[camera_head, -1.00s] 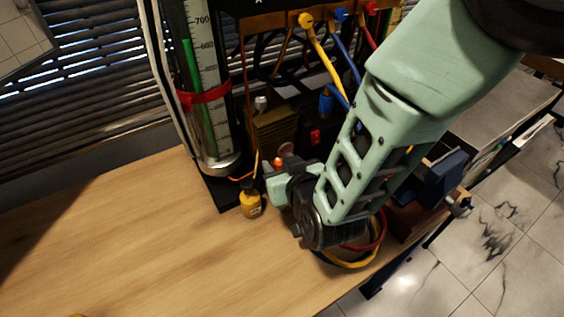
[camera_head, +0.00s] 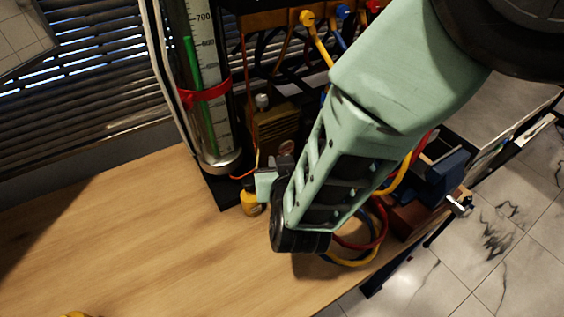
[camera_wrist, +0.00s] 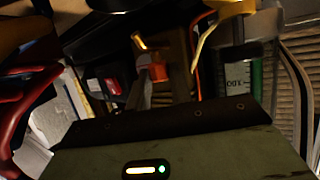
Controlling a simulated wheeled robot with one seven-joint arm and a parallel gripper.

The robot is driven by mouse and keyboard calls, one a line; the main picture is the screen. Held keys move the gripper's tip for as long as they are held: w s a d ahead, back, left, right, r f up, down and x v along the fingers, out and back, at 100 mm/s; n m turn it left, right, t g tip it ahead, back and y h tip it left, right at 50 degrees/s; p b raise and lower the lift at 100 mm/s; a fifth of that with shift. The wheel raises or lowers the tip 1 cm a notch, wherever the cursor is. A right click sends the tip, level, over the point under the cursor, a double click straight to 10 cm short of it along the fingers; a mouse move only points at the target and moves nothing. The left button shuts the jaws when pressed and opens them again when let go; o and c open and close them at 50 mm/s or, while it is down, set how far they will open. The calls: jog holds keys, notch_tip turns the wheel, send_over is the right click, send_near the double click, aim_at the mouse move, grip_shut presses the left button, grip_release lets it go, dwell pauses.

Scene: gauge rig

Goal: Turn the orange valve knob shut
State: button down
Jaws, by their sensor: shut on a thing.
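The orange valve knob (camera_wrist: 158,73) shows small in the wrist view, above the middle of the picture. My gripper (camera_wrist: 159,80) is shut on it, with a grey finger along its left side; the other finger is hard to make out in the dark. In the head view my gripper (camera_head: 271,179) is at the foot of the gauge rig, just right of the tall tube. My wrist and forearm hide the knob there.
A yellow bottle (camera_head: 250,203) stands close to my gripper. The glass gauge tube (camera_head: 211,125) with green liquid and a red band rises at left. Red and yellow hoses (camera_head: 347,262) loop at right near the table edge.

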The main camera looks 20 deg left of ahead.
jog(key=m+h, duration=0.1)
jog(key=m+t+h, duration=0.1)
jog(key=m+h, duration=0.1)
jog(key=m+h+p, duration=0.1)
jog(key=h, duration=0.1)
jog(key=shift+s+a+r+m, duration=0.1)
jog(key=shift+a+m, duration=0.2)
jog(key=shift+a, duration=0.1)
jog(key=shift+w+a+m+g+h+b, duration=0.15)
jog(key=shift+m+g+h+b, duration=0.25)
jog(key=shift+m+h, duration=1.25)
jog(key=shift+a+m+g+h+b, duration=0.15)
jog(key=shift+m+g+h+b, duration=0.3)
jog(key=shift+m+h, duration=1.15)
jog(key=shift+w+a+m+g+h+b, duration=0.2)
jog(key=shift+m+g+h, duration=0.35)
jog(key=shift+m+h, duration=1.05)
jog(key=shift+s+h, duration=0.1)
jog(key=shift+h, duration=0.15)
jog(key=c, duration=1.3)
grip_release()
jog(key=shift+d, duration=0.1)
jog(key=shift+o, duration=0.2)
jog(key=shift+n, duration=0.35)
